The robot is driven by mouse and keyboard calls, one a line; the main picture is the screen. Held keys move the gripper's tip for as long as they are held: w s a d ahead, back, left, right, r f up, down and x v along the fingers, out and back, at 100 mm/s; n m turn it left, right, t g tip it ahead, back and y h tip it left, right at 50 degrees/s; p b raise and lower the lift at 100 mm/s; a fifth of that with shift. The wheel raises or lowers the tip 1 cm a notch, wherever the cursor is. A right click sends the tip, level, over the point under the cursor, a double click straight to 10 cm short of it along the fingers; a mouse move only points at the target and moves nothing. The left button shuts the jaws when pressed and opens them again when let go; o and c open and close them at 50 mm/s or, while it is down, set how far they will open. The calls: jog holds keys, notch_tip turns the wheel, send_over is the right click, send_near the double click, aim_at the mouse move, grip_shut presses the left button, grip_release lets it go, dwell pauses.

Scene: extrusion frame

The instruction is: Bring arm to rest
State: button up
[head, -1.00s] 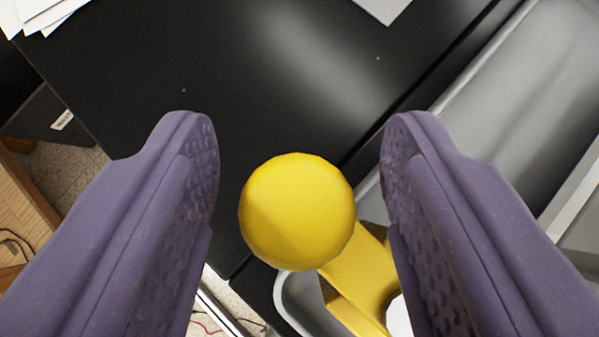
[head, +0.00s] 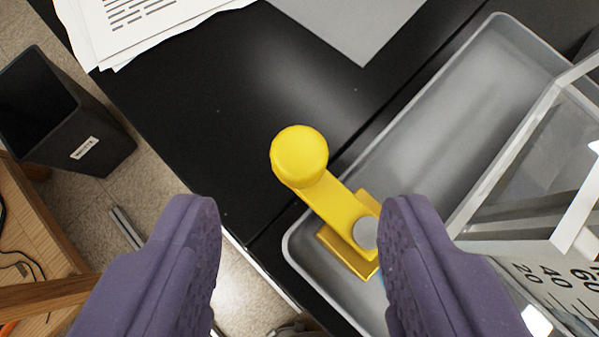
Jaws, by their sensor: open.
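My gripper (head: 300,225) is open, with its two purple fingers wide apart at the bottom of the head view. Nothing is between the fingertips. A yellow lever-like part with a round knob (head: 299,155) shows ahead of the fingertips, near the middle of the picture. Its arm runs down to the right to a yellow base with a grey round cap, partly behind the right finger. The knob is apart from both fingers.
A grey tray (head: 470,75) lies right of the black table top (head: 215,95). A clear-walled container with printed numbers (head: 565,285) stands at the lower right. Papers (head: 140,28) and a grey sheet (head: 350,25) lie at the top. A black bin (head: 75,115) stands on the floor at left.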

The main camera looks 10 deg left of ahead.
jog(key=w+d+r+t+y, duration=0.1)
jog(key=w+d+r, duration=0.15)
jog(key=r, duration=0.65)
jog(key=w+d+r+t+b, duration=0.1)
jog(key=w+d+r, duration=0.15)
jog(key=r, duration=0.55)
jog(key=w+d+r+t+y, duration=0.1)
jog(key=w+r, duration=0.3)
jog(key=r, duration=0.5)
jog(key=s+d+r+m+t+h, duration=0.1)
jog(key=s+d+r, duration=0.2)
jog(key=d+r, duration=0.2)
jog(key=s+d+r+m+t+h+b, duration=0.1)
jog(key=s+d+r, duration=0.3)
jog(key=r, duration=0.7)
jog(key=s+d+r+t+h, duration=0.1)
jog(key=s+d+r+h, duration=0.1)
jog(key=d+r, duration=0.5)
notch_tip(320, 180, up, 2)
jog(key=shift+s+d+r+m+t, duration=0.1)
jog(key=shift+s+d+m+t, duration=0.25)
jog(key=shift+s, duration=0.4)
